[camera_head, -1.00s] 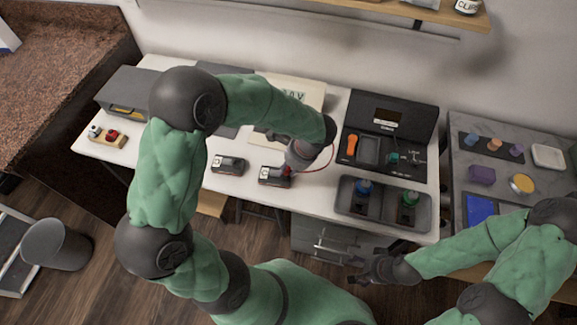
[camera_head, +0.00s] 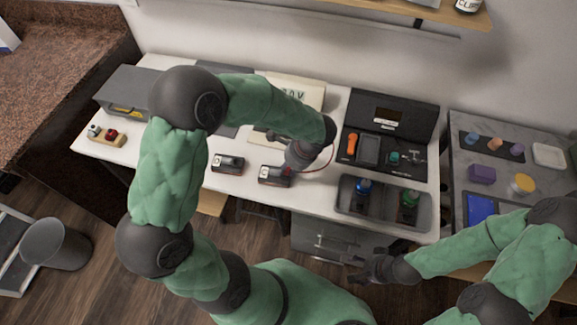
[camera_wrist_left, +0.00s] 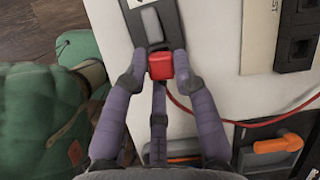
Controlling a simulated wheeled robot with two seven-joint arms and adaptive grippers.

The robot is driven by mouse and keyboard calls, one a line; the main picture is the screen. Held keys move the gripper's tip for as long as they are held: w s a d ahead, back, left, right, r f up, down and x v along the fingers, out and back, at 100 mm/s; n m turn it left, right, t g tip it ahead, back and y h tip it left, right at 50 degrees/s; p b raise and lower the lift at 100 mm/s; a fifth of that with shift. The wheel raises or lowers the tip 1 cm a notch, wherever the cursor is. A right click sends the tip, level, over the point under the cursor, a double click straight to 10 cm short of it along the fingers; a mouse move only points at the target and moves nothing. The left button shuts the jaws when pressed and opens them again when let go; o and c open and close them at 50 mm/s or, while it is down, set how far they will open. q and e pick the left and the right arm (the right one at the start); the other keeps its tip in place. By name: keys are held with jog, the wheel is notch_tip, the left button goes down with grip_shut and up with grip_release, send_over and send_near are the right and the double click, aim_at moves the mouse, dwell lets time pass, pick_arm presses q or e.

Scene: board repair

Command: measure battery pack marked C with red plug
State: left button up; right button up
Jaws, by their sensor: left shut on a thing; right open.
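My left gripper (camera_head: 288,170) is shut on the red plug (camera_wrist_left: 161,65), which sits between its fingertips in the left wrist view. The plug is at the end of a dark battery pack (camera_head: 271,177) on the white table; I cannot tell whether it is fully seated. A red cable (camera_wrist_left: 190,108) runs from the plug side. A second, similar battery pack (camera_head: 228,163) lies to the left. The letters on the packs are too small or cut off to read. A meter display (camera_head: 291,93) shows behind my left arm, partly hidden. My right gripper (camera_head: 362,268) is open and empty, in front of the table.
A dark tray (camera_head: 350,208) with a blue and a green bottle-like item stands at the table's front right. A black tool case (camera_head: 420,130) is behind it. A small wooden block (camera_head: 99,139) with a red piece is far left. A grey side table (camera_head: 548,178) stands right.

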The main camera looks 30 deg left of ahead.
pick_arm(q)
jog(key=shift+f, duration=0.3)
dwell(0.4)
jog(key=o, duration=1.1)
jog(key=shift+c, duration=0.2)
jog(key=shift+o, duration=0.3)
jog(key=shift+o, duration=1.1)
jog(key=shift+r+p, duration=1.2)
jog(key=shift+r, duration=0.45)
jog(key=shift+r+p, duration=2.5)
jog(key=shift+r, duration=0.45)
